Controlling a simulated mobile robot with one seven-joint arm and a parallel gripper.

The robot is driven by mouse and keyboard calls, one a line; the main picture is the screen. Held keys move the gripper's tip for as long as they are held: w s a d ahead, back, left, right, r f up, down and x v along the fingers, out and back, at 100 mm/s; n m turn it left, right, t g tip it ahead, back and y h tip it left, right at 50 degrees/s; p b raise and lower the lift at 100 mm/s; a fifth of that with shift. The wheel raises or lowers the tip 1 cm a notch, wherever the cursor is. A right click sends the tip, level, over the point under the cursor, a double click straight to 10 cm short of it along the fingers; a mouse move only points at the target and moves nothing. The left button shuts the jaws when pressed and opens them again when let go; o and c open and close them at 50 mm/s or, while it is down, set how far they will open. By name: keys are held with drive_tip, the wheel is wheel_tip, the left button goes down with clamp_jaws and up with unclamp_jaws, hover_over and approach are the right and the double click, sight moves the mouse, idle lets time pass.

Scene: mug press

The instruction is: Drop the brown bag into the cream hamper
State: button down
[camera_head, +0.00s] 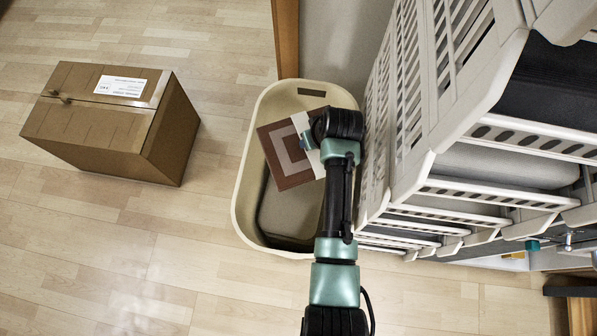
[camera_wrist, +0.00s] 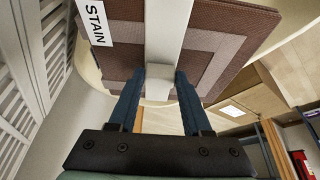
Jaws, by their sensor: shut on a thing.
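The brown bag (camera_head: 283,160) has a pattern of nested brown and pale squares. In the wrist view the bag (camera_wrist: 232,48) shows a pale band and a white label reading "STAIN". My gripper (camera_wrist: 160,82) has its blue fingers closed on a pale block at the bag's band. In the head view my wrist covers the bag's right part. The cream hamper (camera_head: 246,184) is an open oval tub on the floor. The bag appears over its upper half; its exact height above the rim is unclear. A grey surface shows inside the hamper.
A white slatted rack or stack of crates (camera_head: 410,130) stands close along the hamper's right side. A closed cardboard box (camera_head: 95,118) with a white label is on the wooden floor at left. A wooden post (camera_head: 286,38) stands behind the hamper. The floor at lower left is clear.

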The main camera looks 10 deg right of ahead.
drive_tip(key=shift+c, duration=1.3)
unclamp_jaws()
drive_tip(key=shift+r, duration=0.1)
drive_tip(key=p+v, duration=0.3)
drive_tip(key=v, duration=1)
